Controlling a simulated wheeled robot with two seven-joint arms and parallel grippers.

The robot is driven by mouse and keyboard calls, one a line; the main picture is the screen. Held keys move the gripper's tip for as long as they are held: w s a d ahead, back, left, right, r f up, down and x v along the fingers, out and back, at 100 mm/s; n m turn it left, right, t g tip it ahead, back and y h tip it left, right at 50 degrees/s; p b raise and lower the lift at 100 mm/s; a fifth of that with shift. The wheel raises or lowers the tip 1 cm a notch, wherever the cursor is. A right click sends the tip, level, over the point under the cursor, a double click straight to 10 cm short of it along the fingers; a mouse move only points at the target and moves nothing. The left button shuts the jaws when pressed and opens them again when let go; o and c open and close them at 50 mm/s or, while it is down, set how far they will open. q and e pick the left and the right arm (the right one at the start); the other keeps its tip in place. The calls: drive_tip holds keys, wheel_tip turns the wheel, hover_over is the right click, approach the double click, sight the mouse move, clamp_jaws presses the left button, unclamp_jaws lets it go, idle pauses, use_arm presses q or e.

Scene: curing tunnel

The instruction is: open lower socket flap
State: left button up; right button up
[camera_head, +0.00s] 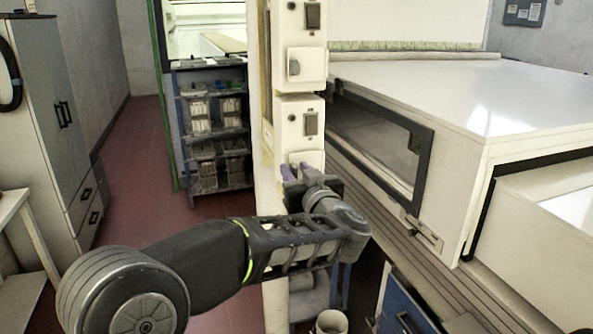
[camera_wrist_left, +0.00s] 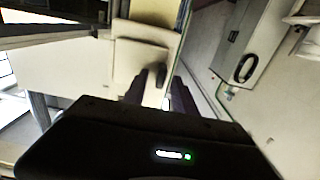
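The lower socket box (camera_head: 299,110) is cream-white, on a narrow upright post, with a dark switch on its front. Its socket flap (camera_head: 306,157) shows only in part at the bottom of the box, because my left gripper covers the rest. My left gripper (camera_head: 297,171) is right at the flap, its two fingers apart. In the left wrist view the fingers (camera_wrist_left: 159,88) stand on either side of a small pale part (camera_wrist_left: 153,96) below a cream box face (camera_wrist_left: 140,62). I cannot tell whether they touch it. My right gripper is not in view.
An upper socket box (camera_head: 299,66) with its own flap sits above on the post. A large white machine with a dark-framed window (camera_head: 385,140) stands close on the right. A shelf rack (camera_head: 213,125) stands behind on the left. The red floor at left is clear.

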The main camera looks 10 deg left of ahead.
use_arm(q)
drive_tip(key=shift+c, duration=0.4)
clamp_jaws()
idle(0.9)
